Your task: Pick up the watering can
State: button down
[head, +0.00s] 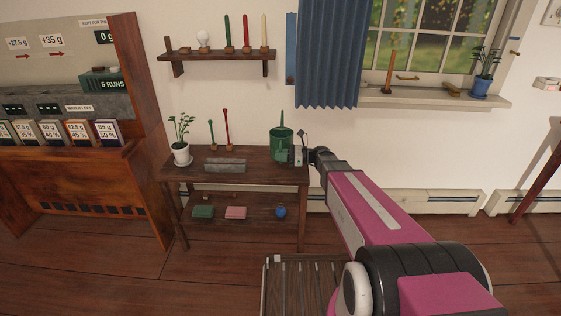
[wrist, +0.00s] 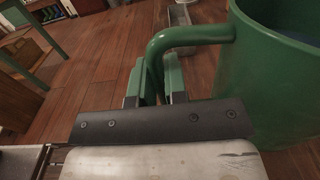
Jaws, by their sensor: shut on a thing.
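The green watering can (head: 281,142) shows in the head view at the right end of a dark wooden table. In the wrist view its round green body (wrist: 275,75) fills the right side, and its curved handle runs left and down between my fingers. My gripper (wrist: 157,88) is shut on that handle. In the head view my gripper (head: 300,150) is at the can's right side. The can looks upright. I cannot tell whether its base touches the tabletop.
The table (head: 245,178) also holds a potted plant (head: 181,153), grey blocks (head: 225,165) and two slim upright tools. Its lower shelf holds a green box, a pink box and a blue ball (head: 281,212). A wall shelf (head: 218,54) hangs above. A blue curtain (head: 330,55) hangs behind, to the right.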

jog(key=s+a+r, duration=0.1)
jog(key=a+r, duration=0.6)
jog(key=a, duration=0.4)
jog(key=shift+s+a, duration=0.3)
jog(key=shift+s, duration=0.1)
jog(key=shift+d, duration=0.1)
